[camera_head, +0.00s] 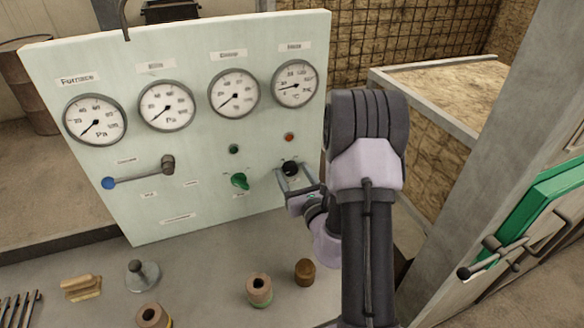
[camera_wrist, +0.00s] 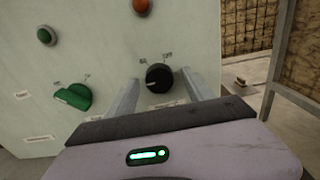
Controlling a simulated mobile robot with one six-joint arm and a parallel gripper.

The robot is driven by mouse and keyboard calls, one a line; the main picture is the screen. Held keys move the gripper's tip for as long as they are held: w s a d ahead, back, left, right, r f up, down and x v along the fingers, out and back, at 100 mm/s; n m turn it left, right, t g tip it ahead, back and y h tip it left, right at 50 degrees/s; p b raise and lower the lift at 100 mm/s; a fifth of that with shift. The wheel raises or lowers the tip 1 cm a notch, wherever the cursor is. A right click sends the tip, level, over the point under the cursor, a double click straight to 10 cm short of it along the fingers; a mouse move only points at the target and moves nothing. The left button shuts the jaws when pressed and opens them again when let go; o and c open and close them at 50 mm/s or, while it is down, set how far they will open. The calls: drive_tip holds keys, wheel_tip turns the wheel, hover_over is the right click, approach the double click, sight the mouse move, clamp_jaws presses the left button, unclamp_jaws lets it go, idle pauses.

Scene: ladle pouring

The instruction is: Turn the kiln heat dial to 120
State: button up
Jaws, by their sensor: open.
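The black dial (camera_head: 290,169) sits low on the right of the pale green panel (camera_head: 200,210), below the rightmost gauge (camera_head: 295,84), marked °C. The wrist view shows the dial (camera_wrist: 159,78) with a light pointer line and small labels around it that are too small to read. My gripper (camera_head: 293,180) is open at the panel face, with its fingers on either side of the dial. In the wrist view the fingers (camera_wrist: 160,92) flank the dial with a gap on each side. The gauge needle points to the left; its exact reading is unclear.
A green knob (camera_head: 240,181) is left of the dial, with a green button (camera_head: 234,149) and an orange one (camera_head: 289,137) above. A lever (camera_head: 140,174) is farther left. Cylindrical parts (camera_head: 259,290) and tools stand on the bench below. A post and green door are at right.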

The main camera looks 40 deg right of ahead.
drive_tip(key=shift+s, duration=0.1)
drive_tip(key=shift+a, duration=0.1)
drive_tip(key=shift+c, duration=1.3)
clamp_jaws()
